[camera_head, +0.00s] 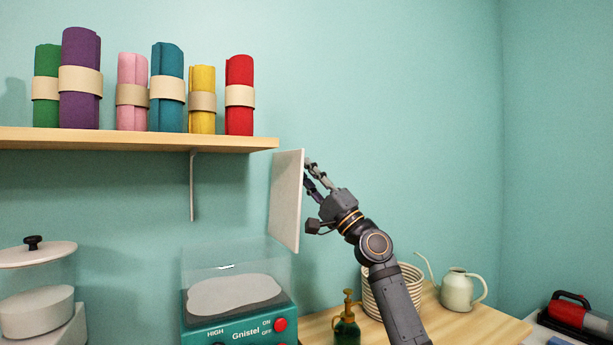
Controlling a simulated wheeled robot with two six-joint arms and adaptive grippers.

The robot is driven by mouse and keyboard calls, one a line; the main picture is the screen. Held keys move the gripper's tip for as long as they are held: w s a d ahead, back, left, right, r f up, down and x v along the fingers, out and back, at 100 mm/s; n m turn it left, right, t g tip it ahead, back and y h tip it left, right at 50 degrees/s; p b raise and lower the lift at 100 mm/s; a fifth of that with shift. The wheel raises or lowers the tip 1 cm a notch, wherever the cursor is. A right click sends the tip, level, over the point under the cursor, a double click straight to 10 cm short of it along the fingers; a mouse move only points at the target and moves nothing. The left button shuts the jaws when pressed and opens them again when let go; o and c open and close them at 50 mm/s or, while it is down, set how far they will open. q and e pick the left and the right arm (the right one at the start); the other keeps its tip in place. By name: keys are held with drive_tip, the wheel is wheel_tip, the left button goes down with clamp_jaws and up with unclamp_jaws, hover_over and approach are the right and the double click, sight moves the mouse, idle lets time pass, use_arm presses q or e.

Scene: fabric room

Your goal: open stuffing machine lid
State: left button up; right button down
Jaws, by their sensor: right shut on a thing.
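The stuffing machine (238,325) is teal, with a clear box (235,255) on top and a flat white mass of stuffing inside. The top of the clear box looks uncovered. A white flat panel, the lid (286,205), stands nearly upright at the box's right side, with its lower end close to the box's top right corner. I cannot tell whether it is joined there. My right gripper (308,171) is shut on the lid from its right side, near the upper part. The fingertips are partly hidden by the panel. My left gripper is not in view.
A wooden shelf (130,138) with several fabric rolls hangs above left, its right end close to the lid's top. A white-lidded machine (38,300) stands at the left. A spray bottle (346,322), coiled basket (410,283) and watering can (457,290) stand on the wooden table.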

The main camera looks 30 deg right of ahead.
drive_tip(key=c, duration=1.1)
unclamp_jaws()
drive_tip(key=shift+c, duration=0.2)
drive_tip(key=v, duration=0.7)
drive_tip(key=shift+s+f, duration=0.15)
drive_tip(key=shift+f, duration=0.05)
drive_tip(key=shift+d, duration=0.1)
